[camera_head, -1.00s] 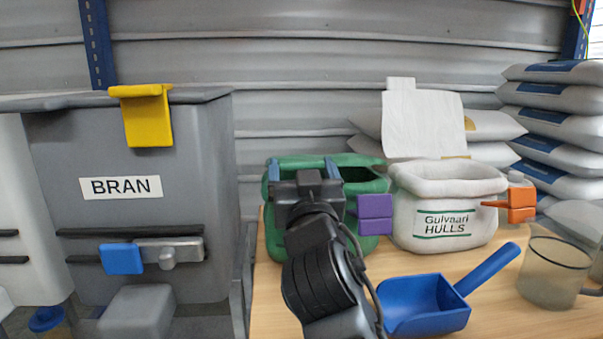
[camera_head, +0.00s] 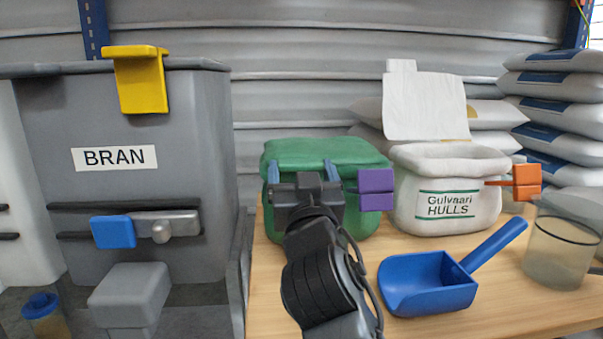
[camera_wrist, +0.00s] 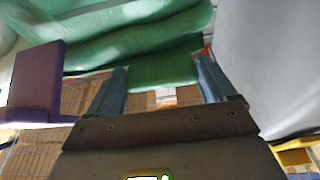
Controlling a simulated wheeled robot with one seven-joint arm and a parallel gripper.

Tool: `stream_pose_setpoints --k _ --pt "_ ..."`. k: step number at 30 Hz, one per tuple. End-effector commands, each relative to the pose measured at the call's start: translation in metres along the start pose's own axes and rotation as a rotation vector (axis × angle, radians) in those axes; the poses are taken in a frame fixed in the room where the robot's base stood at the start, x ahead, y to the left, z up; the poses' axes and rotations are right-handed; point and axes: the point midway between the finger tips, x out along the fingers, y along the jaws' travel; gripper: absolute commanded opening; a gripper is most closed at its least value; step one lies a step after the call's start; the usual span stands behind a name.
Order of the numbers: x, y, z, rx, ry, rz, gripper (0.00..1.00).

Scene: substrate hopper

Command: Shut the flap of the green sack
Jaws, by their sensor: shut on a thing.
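The green sack (camera_head: 354,228) stands on the wooden table, left of the white sack. Its green flap (camera_head: 325,152) lies across the top and covers the mouth. My gripper (camera_head: 302,172) is at the front of the sack, just under the flap's front edge. In the wrist view, the blue-grey fingers (camera_wrist: 162,76) are on either side of a green tab (camera_wrist: 163,69), which they hold. My wrist hides part of the sack's front in the head view. A purple block (camera_head: 376,189) sticks out at the sack's right side; it also shows in the wrist view (camera_wrist: 36,78).
The white hulls sack (camera_head: 445,213) stands close by on the right, its white flap (camera_head: 425,106) upright and an orange block (camera_head: 526,182) on its side. A blue scoop (camera_head: 430,284) and a clear jug (camera_head: 558,250) are in front. The grey bran hopper (camera_head: 185,95) stands left.

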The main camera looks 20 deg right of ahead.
Motion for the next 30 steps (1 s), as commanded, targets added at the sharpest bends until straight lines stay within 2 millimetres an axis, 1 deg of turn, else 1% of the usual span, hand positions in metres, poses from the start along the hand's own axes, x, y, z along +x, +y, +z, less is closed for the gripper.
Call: stream_pose_setpoints --k 1,5,6,14,17,24,27,30 --pt "0.0 0.002 0.01 -0.003 -0.021 0.006 0.86" --pt "0.0 0.002 0.009 -0.003 -0.018 0.005 0.99" --pt "0.0 0.002 0.008 -0.003 -0.016 0.005 1.0" --pt "-0.003 0.001 0.005 -0.003 -0.011 0.002 1.0" --pt "-0.012 0.0 0.005 -0.004 -0.011 0.001 1.0" --pt "-0.05 0.001 0.005 -0.003 -0.014 0.002 1.0" --pt "-0.063 0.001 0.006 -0.004 -0.014 0.002 1.0" --pt "-0.072 0.001 0.007 -0.003 -0.015 0.003 1.0"
